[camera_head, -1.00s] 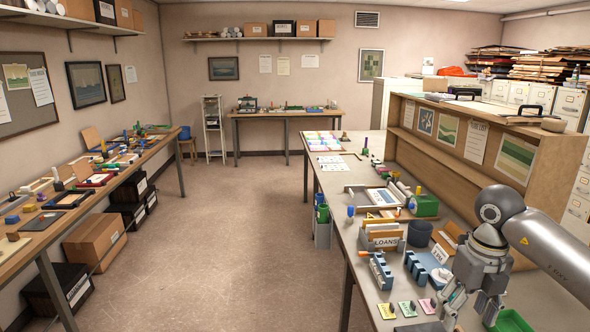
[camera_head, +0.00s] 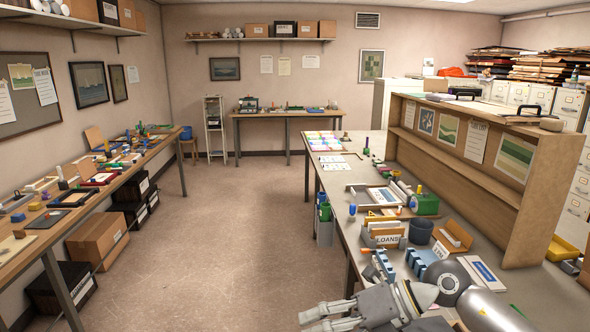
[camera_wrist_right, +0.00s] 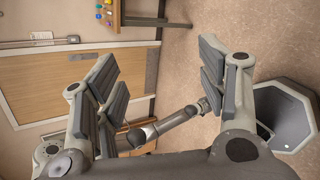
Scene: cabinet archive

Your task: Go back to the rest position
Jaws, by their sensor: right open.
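My right gripper (camera_head: 312,318) is at the bottom of the head view, its fingers pointing left, beside the front edge of the right-hand workbench (camera_head: 345,225). In the right wrist view the same gripper (camera_wrist_right: 160,72) has its two padded fingers wide apart with nothing between them. My left gripper is not in view.
On the workbench a LOANS file box (camera_head: 386,240), a dark cup (camera_head: 420,232) and blue racks lie close to my right arm. The floor (camera_head: 235,225) between the benches is clear. The right wrist view shows a wooden door (camera_wrist_right: 45,88).

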